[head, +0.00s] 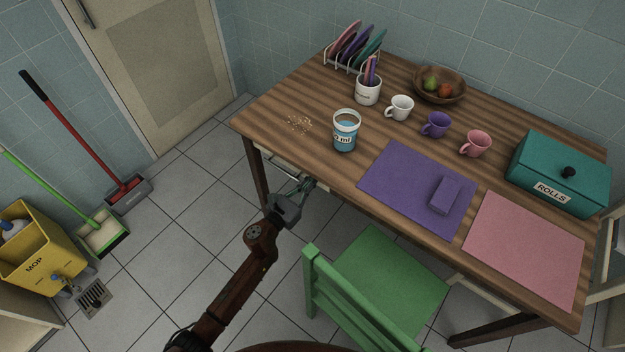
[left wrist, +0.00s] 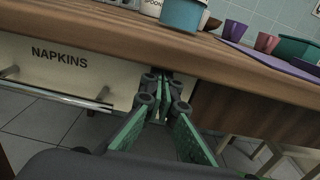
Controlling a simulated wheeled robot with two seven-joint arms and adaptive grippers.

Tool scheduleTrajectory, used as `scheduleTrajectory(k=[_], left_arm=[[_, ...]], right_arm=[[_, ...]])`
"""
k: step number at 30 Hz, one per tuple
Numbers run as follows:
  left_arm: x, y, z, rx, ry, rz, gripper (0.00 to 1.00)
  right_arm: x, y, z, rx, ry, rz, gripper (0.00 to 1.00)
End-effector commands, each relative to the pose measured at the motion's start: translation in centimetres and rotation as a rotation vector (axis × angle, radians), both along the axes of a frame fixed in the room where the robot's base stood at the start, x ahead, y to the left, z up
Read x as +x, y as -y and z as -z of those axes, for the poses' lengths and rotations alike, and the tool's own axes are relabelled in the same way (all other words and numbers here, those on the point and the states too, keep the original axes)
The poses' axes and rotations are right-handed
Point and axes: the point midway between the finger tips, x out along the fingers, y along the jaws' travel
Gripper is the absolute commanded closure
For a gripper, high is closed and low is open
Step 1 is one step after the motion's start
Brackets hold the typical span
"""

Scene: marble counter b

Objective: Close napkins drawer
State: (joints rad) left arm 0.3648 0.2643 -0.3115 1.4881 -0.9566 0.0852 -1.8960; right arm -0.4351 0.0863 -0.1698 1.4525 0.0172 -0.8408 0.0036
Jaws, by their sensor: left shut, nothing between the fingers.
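The napkins drawer (left wrist: 75,68) has a cream front lettered NAPKINS and a metal bar handle (left wrist: 55,95). It sits under the table's front edge in the left wrist view. In the head view only a pale strip of the drawer (head: 283,161) shows below the tabletop, seeming to stick out a little; how far is hard to tell. My left gripper (head: 303,187) is shut and empty, with its fingertips at the right end of the drawer front. In the left wrist view the fingers (left wrist: 162,90) overlap that end; contact is unclear. My right gripper is out of view.
The wooden table (head: 290,98) holds a blue tub (head: 345,133), mugs, a purple mat (head: 395,180), a pink mat (head: 525,250) and a teal rolls box (head: 560,175). A green chair (head: 390,275) stands right of my left arm.

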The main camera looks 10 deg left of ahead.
Motion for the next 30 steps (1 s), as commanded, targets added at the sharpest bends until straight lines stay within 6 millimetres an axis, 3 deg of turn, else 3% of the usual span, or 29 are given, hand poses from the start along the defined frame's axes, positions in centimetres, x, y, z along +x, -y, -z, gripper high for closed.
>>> scheduleTrajectory(k=[5, 9, 18, 30], left_arm=[[-2.1, -1.1, 0.2, 0.002, -0.004, 0.007, 1.00], [-5.1, -2.5, 0.2, 0.001, -0.005, 0.007, 1.00], [-9.9, -5.0, 0.2, 0.000, -0.005, 0.006, 1.00], [-11.0, -5.6, 0.3, 0.000, -0.005, 0.008, 1.00]], right_arm=[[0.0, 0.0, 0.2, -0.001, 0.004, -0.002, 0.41], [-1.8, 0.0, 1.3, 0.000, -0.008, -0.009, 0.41], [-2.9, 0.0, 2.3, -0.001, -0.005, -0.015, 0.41], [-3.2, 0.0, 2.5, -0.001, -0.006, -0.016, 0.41]])
